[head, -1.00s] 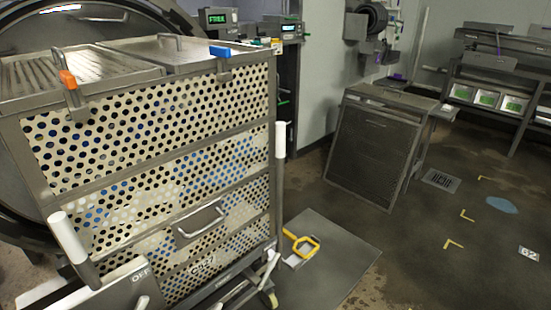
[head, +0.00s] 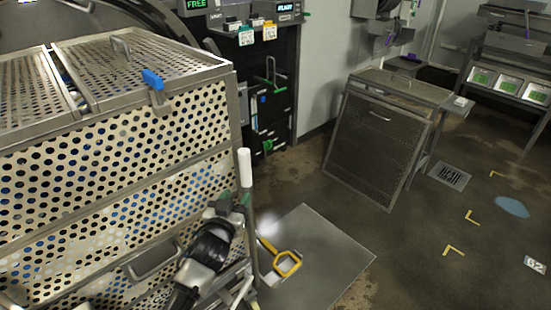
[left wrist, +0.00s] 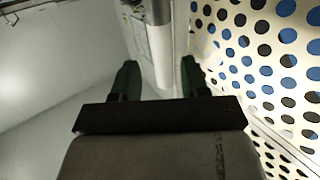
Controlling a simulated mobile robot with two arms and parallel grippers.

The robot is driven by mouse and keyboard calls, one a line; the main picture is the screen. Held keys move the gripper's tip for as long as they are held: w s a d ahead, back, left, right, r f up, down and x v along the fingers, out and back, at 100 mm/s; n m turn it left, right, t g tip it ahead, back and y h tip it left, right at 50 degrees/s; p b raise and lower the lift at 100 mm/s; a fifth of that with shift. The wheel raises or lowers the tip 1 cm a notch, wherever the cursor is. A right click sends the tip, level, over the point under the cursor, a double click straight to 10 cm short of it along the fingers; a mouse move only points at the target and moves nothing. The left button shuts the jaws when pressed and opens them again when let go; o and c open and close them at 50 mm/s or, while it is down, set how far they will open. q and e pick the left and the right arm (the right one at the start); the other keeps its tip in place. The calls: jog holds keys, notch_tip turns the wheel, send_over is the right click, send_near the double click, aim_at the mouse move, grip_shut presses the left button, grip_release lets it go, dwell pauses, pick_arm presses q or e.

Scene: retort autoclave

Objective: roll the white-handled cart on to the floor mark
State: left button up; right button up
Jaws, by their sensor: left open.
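The cart (head: 235,118) fills the left of the head view, carrying perforated metal baskets with blue contents. Its upright white handle (head: 244,168) stands at the right corner. My left gripper (head: 235,198) is open beside the cart's side, with its dark green fingertips close to the handle's lower part. In the left wrist view the white handle (left wrist: 157,45) stands ahead, roughly between the open fingers (left wrist: 158,78); contact is not clear. Yellow floor corner marks (head: 471,218) lie at the right, near a plate reading 62 (head: 535,264). My right gripper is out of view.
A metal table with a mesh panel (head: 378,150) stands beyond, near a drain (head: 449,175). A bluish puddle (head: 512,207) lies by the marks.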

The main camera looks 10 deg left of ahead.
aim_at(248, 172)
pick_arm(q)
jog(key=w, duration=1)
jog(key=shift+w+d+r+p, duration=0.3)
jog(key=shift+d+r+p, duration=0.05)
jog(key=shift+r, duration=0.05)
grip_shut()
